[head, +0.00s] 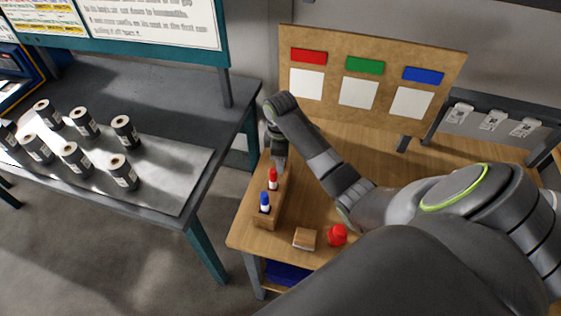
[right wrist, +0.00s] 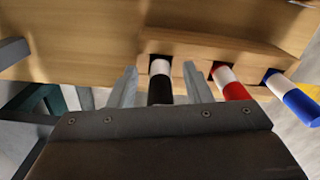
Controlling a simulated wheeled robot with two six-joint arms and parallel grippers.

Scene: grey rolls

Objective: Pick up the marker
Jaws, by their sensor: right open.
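A wooden holder (head: 265,218) stands on the left part of the wooden table, with a red and white marker (head: 272,179) and a blue and white marker (head: 264,202) upright in it. In the right wrist view a black and white marker (right wrist: 160,68) stands in the same holder (right wrist: 215,45), beside the red marker (right wrist: 231,82) and the blue marker (right wrist: 290,96). My right gripper (head: 280,164) is open over the far end of the holder. In the right wrist view its fingers (right wrist: 160,88) are on either side of the black marker. My left gripper is not in view.
A small wooden block (head: 304,239) and a red object (head: 337,235) lie near the front of the table. A board (head: 330,55) with red, green and blue labels stands at the back. A grey bench (head: 175,80) with several dark rolls (head: 72,157) is on the left.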

